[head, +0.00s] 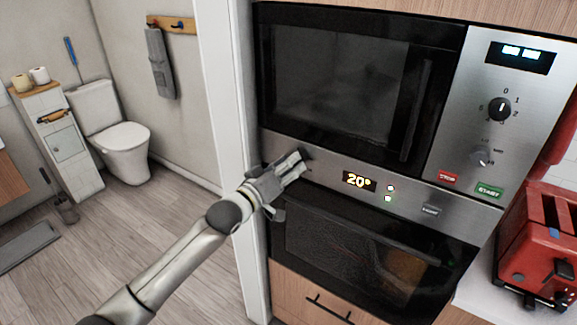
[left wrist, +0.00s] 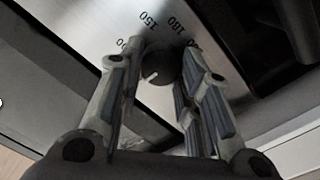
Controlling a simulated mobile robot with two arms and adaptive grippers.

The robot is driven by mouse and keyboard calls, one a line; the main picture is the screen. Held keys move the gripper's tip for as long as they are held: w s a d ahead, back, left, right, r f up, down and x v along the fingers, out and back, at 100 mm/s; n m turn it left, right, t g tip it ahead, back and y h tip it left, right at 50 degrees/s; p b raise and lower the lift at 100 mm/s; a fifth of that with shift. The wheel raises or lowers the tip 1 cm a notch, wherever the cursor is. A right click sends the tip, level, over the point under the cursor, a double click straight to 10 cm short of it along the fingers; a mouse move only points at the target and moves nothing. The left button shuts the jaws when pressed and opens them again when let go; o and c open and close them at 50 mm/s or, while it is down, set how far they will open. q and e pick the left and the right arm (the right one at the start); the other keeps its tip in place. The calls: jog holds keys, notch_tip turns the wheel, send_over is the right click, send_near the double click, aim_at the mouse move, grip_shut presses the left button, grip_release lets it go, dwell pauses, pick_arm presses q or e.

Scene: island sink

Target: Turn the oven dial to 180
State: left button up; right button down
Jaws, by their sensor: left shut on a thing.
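The oven dial (left wrist: 159,68) is a dark round knob on the steel oven panel (head: 335,177). In the left wrist view its white mark points to the lower left, away from the printed 150 and 180, which appear above it. My left gripper (head: 300,163) reaches the panel's left end and is shut on the dial, one finger on each side. The gripper also shows in the left wrist view (left wrist: 160,80). In the head view it hides most of the dial. My right gripper is out of view.
A microwave (head: 340,85) with its own knobs (head: 499,109) and red and green buttons sits above the panel. The dark oven door (head: 350,250) is below. A red toaster (head: 540,245) stands on the right counter. A white door frame (head: 222,90) is close left.

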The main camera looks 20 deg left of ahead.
pick_arm(q)
jog(key=m+p, duration=0.1)
jog(key=m, duration=0.3)
jog(key=shift+r, duration=0.2)
jog(key=m+p, duration=0.1)
jog(key=m, duration=0.2)
jog(key=shift+d+m, duration=0.1)
jog(key=shift+m, duration=0.2)
jog(key=m+p, duration=0.1)
jog(key=m, duration=0.2)
jog(key=shift+y, duration=0.4)
jog(key=m, duration=0.3)
jog(key=shift+d+m, duration=0.15)
jog(key=shift+m, duration=0.25)
jog(key=m, duration=0.3)
jog(key=shift+m+p, duration=0.3)
jog(key=m, duration=0.4)
jog(key=shift+s+d+f+y, duration=0.1)
jog(key=shift+f+y, duration=0.05)
jog(key=shift+y, duration=0.25)
jog(key=m, duration=0.4)
jog(key=shift+f, duration=0.1)
jog(key=shift+f+m+p, duration=0.1)
jog(key=shift+m+p, duration=0.25)
jog(key=shift+m, duration=1.55)
